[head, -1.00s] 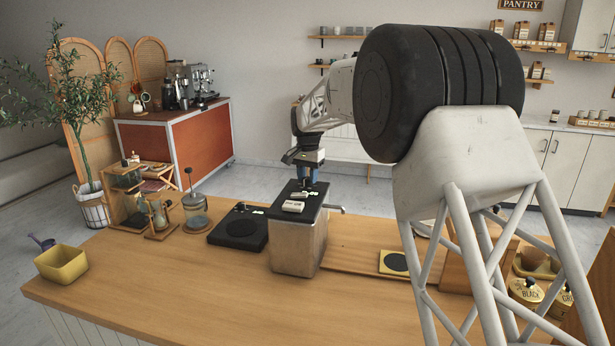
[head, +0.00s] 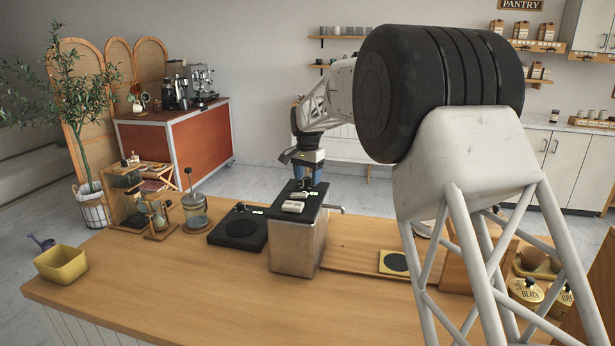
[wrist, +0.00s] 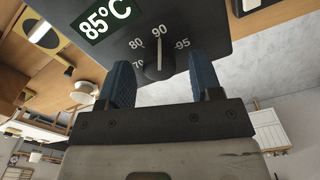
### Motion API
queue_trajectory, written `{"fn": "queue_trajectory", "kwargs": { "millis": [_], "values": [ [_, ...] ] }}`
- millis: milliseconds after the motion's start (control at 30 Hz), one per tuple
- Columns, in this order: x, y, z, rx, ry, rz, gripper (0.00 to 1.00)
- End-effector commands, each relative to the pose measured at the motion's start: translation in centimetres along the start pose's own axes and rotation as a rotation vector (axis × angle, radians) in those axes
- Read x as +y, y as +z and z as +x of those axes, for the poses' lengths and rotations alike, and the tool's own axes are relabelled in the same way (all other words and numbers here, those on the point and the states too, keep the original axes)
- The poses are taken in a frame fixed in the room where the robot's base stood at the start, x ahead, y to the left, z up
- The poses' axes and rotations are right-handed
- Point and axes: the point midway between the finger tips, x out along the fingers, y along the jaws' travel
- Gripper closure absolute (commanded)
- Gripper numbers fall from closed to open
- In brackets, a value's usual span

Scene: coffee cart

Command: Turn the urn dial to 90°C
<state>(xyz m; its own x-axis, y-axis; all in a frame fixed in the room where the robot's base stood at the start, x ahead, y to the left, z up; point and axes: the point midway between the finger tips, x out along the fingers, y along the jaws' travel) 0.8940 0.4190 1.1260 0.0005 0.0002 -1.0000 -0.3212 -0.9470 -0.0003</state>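The urn (head: 297,248) is a metal box with a black top, standing on the wooden counter. Its dial (wrist: 159,66) is a dark knob with a white pointer line, and the scale shows 70, 80, 90 and 95. The pointer is at or very near the 90 mark. A green display (wrist: 104,16) beside the scale reads 85°C. My gripper (wrist: 162,80) has its two blue fingers apart, one on each side of the dial, with gaps visible. In the head view my gripper (head: 307,178) is above the far end of the urn's top.
A black scale-like plate (head: 238,229) sits just left of the urn. A glass press (head: 195,211) stands farther left, and a yellow bin (head: 61,265) is at the counter's left end. A yellow pad with a black disc (head: 394,262) lies to the right. The front counter is clear.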

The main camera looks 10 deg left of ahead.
Motion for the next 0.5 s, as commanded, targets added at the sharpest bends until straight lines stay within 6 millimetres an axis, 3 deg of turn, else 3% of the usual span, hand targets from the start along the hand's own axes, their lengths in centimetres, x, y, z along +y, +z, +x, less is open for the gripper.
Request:
{"fn": "queue_trajectory", "kwargs": {
  "millis": [267, 500],
  "values": [
    [0.0, 0.0, -0.2, 0.0, 0.0, 0.0, 0.41],
    [0.0, 0.0, -2.0, 0.0, 0.0, 0.0, 0.41]
  ]
}}
